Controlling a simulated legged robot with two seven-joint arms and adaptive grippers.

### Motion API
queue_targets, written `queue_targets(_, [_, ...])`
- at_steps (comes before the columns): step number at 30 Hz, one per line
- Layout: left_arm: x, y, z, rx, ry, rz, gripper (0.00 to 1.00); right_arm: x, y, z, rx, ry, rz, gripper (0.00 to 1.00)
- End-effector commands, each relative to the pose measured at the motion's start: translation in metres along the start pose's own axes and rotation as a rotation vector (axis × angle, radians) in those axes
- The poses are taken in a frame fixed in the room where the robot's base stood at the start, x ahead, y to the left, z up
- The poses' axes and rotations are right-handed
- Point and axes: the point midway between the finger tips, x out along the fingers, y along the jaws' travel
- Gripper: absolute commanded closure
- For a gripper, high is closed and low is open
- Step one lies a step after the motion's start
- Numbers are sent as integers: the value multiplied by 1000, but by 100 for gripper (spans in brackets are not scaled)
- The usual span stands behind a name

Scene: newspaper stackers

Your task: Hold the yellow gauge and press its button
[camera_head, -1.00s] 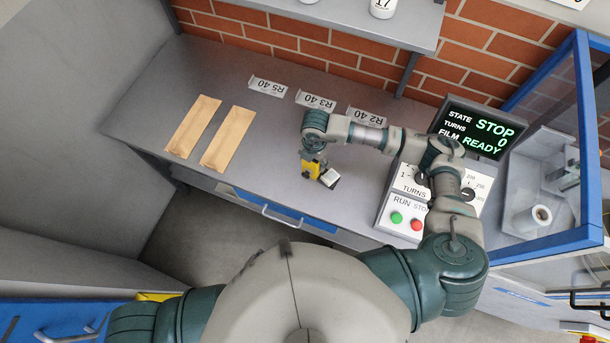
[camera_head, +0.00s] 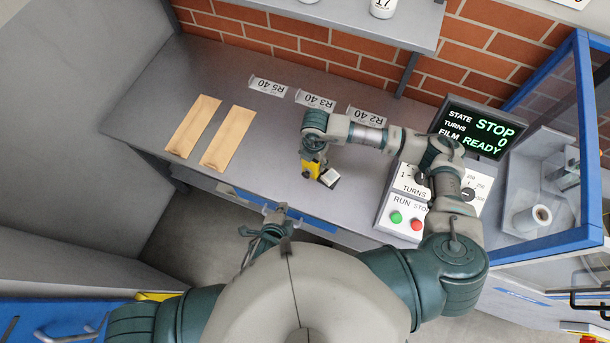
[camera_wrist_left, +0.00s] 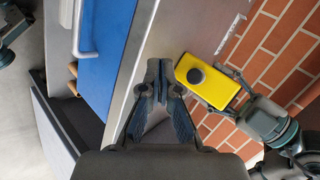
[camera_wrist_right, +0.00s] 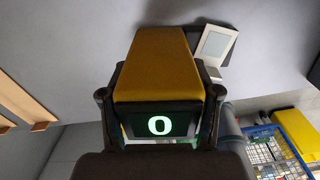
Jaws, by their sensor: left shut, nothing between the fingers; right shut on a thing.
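The yellow gauge (camera_head: 311,170) is held over the bench by my right gripper (camera_head: 313,160). In the right wrist view my right gripper (camera_wrist_right: 158,110) has a finger on each side of the yellow gauge (camera_wrist_right: 160,62), whose dark display reads 0. In the left wrist view the yellow gauge (camera_wrist_left: 217,86) shows a round dark grey button (camera_wrist_left: 196,76). My left gripper (camera_wrist_left: 160,84) is shut and empty, its tips to the left of the gauge and apart from it in that view. In the head view my left gripper (camera_head: 272,212) is low, by the bench front.
A small stand with a pale plate (camera_head: 329,177) sits beside the gauge on the bench. Two tan strips (camera_head: 228,137) lie at the left. A control box (camera_head: 400,219) and a STOP screen (camera_head: 474,130) stand at right. A blue drawer (camera_head: 290,210) is below the bench edge.

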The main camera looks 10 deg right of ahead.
Motion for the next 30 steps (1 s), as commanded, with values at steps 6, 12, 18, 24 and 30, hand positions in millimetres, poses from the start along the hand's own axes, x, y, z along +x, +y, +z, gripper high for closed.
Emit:
queue_targets(6, [1,1,0,-1,0,-1,100,6,-3,-4,-3,8,-10,85])
queue_targets(12, [7,-4,-4,-3,-1,-3,100,6,-3,-4,-3,8,-10,85])
queue_targets(18, [24,-18,-17,-4,1,-4,100,6,-3,-4,-3,8,-10,85])
queue_targets(24, [44,-32,-31,-3,0,-3,100,6,-3,-4,-3,8,-10,85])
queue_targets(30, [58,-41,-40,-3,-1,-2,100,6,-3,-4,-3,7,-10,85])
